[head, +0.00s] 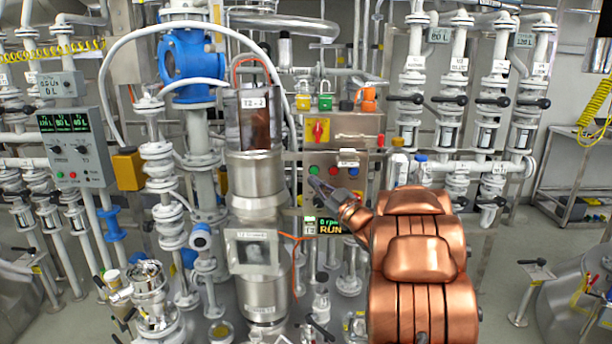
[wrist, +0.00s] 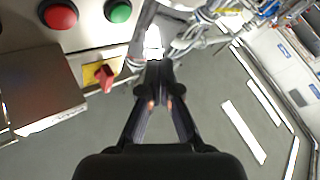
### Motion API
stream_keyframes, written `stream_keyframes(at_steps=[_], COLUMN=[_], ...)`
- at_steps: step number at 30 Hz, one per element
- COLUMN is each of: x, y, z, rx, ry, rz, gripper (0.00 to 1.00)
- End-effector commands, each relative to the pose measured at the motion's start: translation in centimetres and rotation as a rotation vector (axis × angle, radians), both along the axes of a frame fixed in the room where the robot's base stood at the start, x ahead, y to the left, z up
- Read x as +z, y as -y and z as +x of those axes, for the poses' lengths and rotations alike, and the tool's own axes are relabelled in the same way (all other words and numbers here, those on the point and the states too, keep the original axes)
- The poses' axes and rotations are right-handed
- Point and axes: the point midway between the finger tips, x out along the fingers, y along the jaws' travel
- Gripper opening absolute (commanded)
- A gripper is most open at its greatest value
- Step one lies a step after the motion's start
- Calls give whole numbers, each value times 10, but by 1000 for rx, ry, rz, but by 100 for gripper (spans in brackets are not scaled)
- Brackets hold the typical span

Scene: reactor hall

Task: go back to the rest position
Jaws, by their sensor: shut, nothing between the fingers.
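My gripper (head: 318,184) is at the end of my copper-coloured arm, in front of the lower part of the steel control panel (head: 345,128) in the head view. It points left and slightly up, and it looks small and dark there. In the wrist view my gripper (wrist: 156,68) has its black fingers drawn together at the tips, with nothing between them. The panel's red button (wrist: 60,15), green button (wrist: 120,11) and red-on-yellow switch (wrist: 103,76) show left of the fingers. I cannot tell how far the fingertips are from the panel.
A glass-topped steel vessel marked T2-2 (head: 254,180) stands left of my gripper. A small RUN display (head: 324,226) is below it. Padlocks, one green (head: 325,102), hang above the panel. Pipes and valves (head: 410,80) fill the back. Open floor (head: 520,240) shows at right.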

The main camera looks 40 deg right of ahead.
Motion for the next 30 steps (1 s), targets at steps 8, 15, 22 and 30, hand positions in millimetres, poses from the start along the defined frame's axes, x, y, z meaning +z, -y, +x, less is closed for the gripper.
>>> stream_keyframes(at_steps=[8,15,22,30], x=[0,0,-2,-19], y=[0,0,-6,-18], z=[0,1,13,16], rx=[0,-1,-79,-276], ry=[0,-2,-96,-342], rz=[1,0,1,41], gripper=[0,0,0,0])
